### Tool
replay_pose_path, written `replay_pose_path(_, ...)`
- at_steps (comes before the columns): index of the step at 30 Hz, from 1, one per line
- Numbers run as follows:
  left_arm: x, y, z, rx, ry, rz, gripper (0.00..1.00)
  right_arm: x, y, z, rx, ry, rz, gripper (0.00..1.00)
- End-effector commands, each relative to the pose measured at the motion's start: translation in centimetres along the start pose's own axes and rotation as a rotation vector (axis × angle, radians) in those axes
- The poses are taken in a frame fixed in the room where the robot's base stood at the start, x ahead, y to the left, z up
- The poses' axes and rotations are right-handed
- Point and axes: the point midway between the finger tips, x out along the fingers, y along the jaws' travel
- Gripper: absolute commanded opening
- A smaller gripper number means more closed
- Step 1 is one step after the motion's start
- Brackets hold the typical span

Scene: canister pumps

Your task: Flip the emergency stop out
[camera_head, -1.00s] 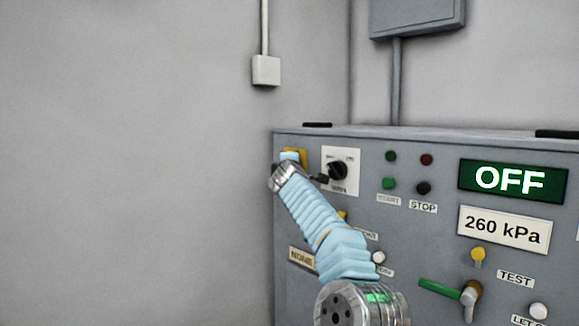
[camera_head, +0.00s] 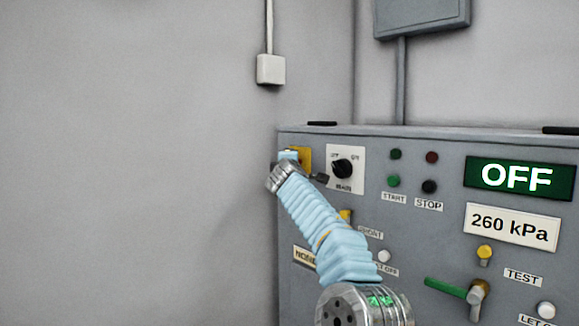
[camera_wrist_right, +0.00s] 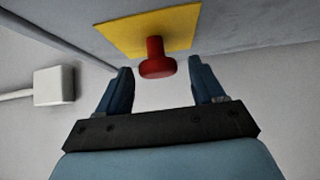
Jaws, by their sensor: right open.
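The emergency stop is a red mushroom button (camera_wrist_right: 156,62) on a yellow plate (camera_wrist_right: 150,32) in the right wrist view. In the head view the yellow plate (camera_head: 305,160) shows at the panel's upper left corner, and my arm hides the red button. My right gripper (camera_wrist_right: 160,66) is open, its two blue fingers apart. In the wrist view the red head appears in the gap between the fingertips, with clear space on both sides. Neither finger visibly touches it. My left gripper is not in view.
The grey panel (camera_head: 420,240) has a black rotary switch (camera_head: 342,168) just right of my gripper. Green and dark START and STOP buttons, an OFF display (camera_head: 521,178) and a 260 kPa sign (camera_head: 511,227) lie further right. A green-handled lever (camera_head: 455,289) sits lower.

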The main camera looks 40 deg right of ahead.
Motion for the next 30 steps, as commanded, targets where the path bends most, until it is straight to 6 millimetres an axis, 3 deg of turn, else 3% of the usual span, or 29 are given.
replay_pose_path(5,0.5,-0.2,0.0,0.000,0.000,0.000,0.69,-0.5,-0.1,0.0,0.001,0.000,0.002,0.68)
replay_pose_path(8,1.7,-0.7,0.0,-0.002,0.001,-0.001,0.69,-1.9,-0.3,0.0,0.002,0.002,0.004,0.68)
replay_pose_path(13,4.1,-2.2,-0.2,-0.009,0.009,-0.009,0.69,-5.9,-0.7,0.0,0.002,0.003,0.005,0.68)
replay_pose_path(21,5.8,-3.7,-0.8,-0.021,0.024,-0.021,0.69,-11.8,-0.3,0.0,0.002,0.003,0.002,0.68)
replay_pose_path(30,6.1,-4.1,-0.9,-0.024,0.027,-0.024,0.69,-13.9,-0.1,0.0,0.000,0.000,0.000,0.68)
